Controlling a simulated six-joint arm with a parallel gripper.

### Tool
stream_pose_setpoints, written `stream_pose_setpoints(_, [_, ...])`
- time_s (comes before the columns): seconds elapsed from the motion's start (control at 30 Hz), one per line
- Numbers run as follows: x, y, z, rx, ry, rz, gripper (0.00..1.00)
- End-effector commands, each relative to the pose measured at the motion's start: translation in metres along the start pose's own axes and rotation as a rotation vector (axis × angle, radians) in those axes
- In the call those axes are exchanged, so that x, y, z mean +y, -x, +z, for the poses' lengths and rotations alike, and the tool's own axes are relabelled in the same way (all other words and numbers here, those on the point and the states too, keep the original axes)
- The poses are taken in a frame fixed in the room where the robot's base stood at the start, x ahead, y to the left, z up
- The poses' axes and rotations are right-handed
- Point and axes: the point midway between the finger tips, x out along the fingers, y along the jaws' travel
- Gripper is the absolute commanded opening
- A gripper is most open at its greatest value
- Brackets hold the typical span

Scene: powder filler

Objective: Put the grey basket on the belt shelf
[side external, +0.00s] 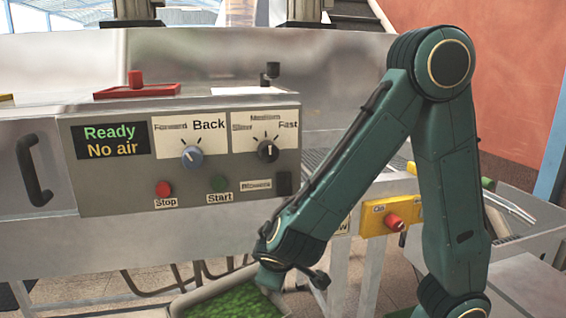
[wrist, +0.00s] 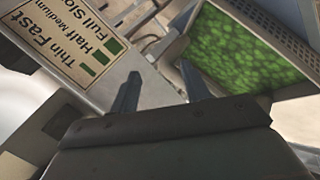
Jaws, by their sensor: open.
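A grey basket (side external: 205,293) filled with green pieces is low at the bottom centre of the side view, partly cut off by the frame and covered by my arm. In the wrist view the basket (wrist: 287,92) is at the upper right, with the green filling inside its rim. My gripper (wrist: 160,74) is open, with nothing visible between its fingers. Its right fingertip overlaps the basket's near left corner in the picture; I cannot tell if they touch. In the side view my fingertips are not clear. I cannot clearly identify the belt shelf.
A control panel (side external: 110,190) with knobs and Stop and Start buttons stands behind the basket. A yellow box with a red knob (side external: 376,218) is to its right. A sign plate (wrist: 60,40) shows at the wrist view's upper left. Frame legs stand near my arm.

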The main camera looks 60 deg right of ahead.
Motion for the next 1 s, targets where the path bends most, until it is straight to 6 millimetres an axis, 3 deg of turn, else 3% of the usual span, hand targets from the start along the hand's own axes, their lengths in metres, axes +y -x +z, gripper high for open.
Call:
stream_pose_setpoints(0.47, [0.041, 0.043, 0.036, -0.046, -0.244, -0.333, 0.47])
stream_pose_setpoints(1.0, [0.072, 0.116, 0.085, 0.083, -0.356, -0.573, 0.47])
